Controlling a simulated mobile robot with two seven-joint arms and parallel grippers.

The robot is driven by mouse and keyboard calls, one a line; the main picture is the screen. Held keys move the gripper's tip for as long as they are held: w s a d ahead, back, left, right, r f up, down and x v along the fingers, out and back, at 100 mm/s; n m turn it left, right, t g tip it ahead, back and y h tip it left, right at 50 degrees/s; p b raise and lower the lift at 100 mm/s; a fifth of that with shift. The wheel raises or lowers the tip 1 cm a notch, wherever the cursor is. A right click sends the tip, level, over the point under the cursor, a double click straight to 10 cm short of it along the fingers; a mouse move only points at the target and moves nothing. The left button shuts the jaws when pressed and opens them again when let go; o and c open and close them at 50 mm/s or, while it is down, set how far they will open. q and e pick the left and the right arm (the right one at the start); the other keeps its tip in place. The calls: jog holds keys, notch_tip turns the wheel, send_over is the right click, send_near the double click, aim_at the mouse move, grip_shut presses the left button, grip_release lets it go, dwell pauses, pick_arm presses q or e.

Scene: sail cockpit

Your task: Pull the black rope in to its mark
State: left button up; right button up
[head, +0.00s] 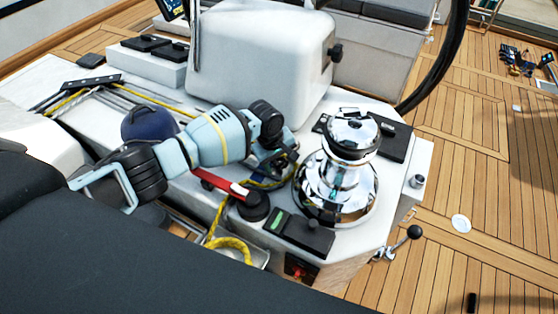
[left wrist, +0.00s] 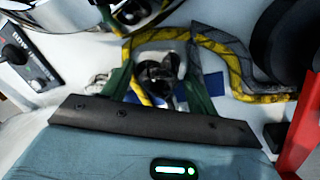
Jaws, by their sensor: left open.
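My left gripper (head: 276,158) is over the white cockpit console, just left of the chrome winch (head: 337,178). In the left wrist view its green fingers (left wrist: 158,62) stand apart around a small black fitting (left wrist: 158,78). A yellow rope (left wrist: 165,35) bends around that fitting, and a dark grey-black rope (left wrist: 212,38) runs beside it to the right. I cannot tell whether the fingers touch either rope. Dark lines (head: 48,101) also lie at the console's left end. No mark on the black rope can be made out.
A red lever (head: 218,183) lies just below the gripper, near a black round knob (head: 254,206). A yellow rope coil (head: 232,245) hangs in a side pocket. The teak deck at right is mostly clear.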

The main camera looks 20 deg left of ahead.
aim_at(274, 164)
pick_arm(q)
jog(key=shift+r, duration=0.1)
jog(key=shift+a+r, duration=0.1)
jog(key=shift+r, duration=0.2)
jog(key=r, duration=0.2)
jog(key=r+p, duration=0.1)
jog(key=r, duration=0.1)
jog(key=s+r, duration=0.1)
jog(key=r, duration=0.1)
jog(key=shift+a+r+p, duration=0.1)
jog(key=shift+a+p, duration=0.2)
jog(key=shift+p, duration=0.05)
jog(key=shift+a+r, duration=0.1)
jog(key=shift+r, duration=0.25)
jog(key=shift+s, duration=0.1)
pick_arm(e)
jog(key=w+r, duration=0.1)
jog(key=r, duration=0.1)
jog(key=shift+w+d+r+t, duration=0.15)
jog(key=shift+w+r+t, duration=0.15)
jog(key=shift+w, duration=0.05)
